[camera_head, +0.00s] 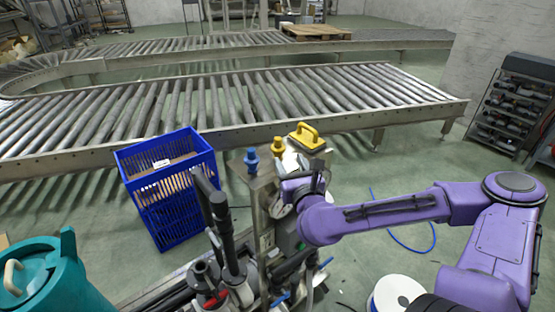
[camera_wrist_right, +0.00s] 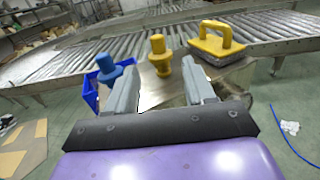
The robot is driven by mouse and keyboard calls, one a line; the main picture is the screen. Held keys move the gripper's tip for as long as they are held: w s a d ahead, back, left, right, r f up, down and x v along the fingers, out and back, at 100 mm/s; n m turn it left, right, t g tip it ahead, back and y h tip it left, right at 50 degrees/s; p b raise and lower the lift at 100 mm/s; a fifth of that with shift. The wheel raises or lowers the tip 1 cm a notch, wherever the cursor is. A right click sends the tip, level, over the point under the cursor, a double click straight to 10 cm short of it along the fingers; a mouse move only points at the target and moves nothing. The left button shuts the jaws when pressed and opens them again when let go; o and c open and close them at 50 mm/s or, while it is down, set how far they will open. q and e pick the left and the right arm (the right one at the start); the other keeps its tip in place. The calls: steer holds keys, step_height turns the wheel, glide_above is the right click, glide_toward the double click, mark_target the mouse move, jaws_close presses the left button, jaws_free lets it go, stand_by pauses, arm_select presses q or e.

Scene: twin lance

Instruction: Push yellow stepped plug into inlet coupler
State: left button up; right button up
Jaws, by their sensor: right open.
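The yellow stepped plug (camera_head: 278,146) stands upright on top of the metal cart (camera_head: 263,180), just right of a blue stepped plug (camera_head: 251,160). In the right wrist view the yellow plug (camera_wrist_right: 160,58) stands beyond and between my fingertips, and the blue plug (camera_wrist_right: 106,68) is left of it. My right gripper (camera_wrist_right: 163,82) is open and empty, over the near part of the cart top. I cannot pick out the inlet coupler with certainty. My left gripper is not in view.
A yellow-handled block (camera_head: 306,136) sits right of the yellow plug on the cart top. A blue crate (camera_head: 168,185) stands left of the cart. A roller conveyor (camera_head: 230,100) runs behind. Black hoses and fittings (camera_head: 228,250) crowd the cart's near left side.

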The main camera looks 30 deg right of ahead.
mark_target(279, 143)
steer(key=shift+w+d+f+b, duration=0.1)
steer(key=shift+w+f+b, duration=0.3)
steer(key=shift+b, duration=0.45)
steer(key=shift+w+d+r, duration=0.2)
steer(key=shift+w, duration=0.3)
steer(key=shift+w+d+r, duration=0.15)
steer(key=shift+w+r, duration=0.05)
steer(key=shift+w, duration=0.3)
steer(key=x, duration=0.6)
steer(key=shift+a+r, duration=0.2)
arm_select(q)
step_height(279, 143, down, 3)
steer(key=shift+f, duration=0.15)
arm_select(e)
steer(key=shift+s, duration=0.1)
jaws_close()
